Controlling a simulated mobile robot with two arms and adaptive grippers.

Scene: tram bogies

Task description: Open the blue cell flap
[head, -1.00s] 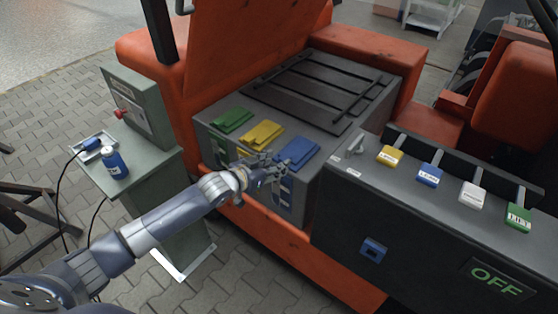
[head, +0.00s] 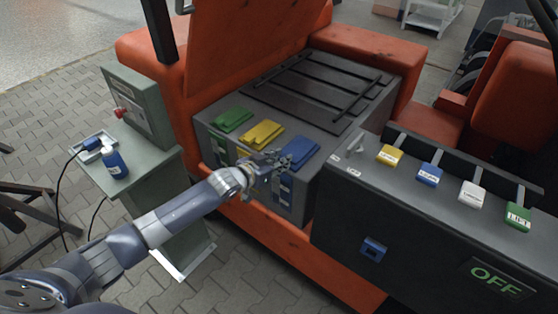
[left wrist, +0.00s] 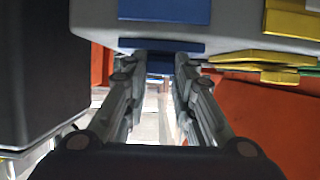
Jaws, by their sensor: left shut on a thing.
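The blue cell flap (head: 302,149) lies flat on the front right top edge of the grey battery box (head: 306,118), beside a yellow and a green flap. My left gripper (head: 277,165) is at the flap's front left edge and partly hides it. In the left wrist view my left gripper (left wrist: 163,62) is shut on the blue flap's front lip (left wrist: 168,46). The flap's broad blue top (left wrist: 165,10) shows above it. The exact finger contact is hard to see. My right gripper is in neither view.
The yellow flap (head: 261,134) and green flap (head: 231,119) are left of the blue one. A dark console (head: 350,215) with labelled coloured levers stands close at the right.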

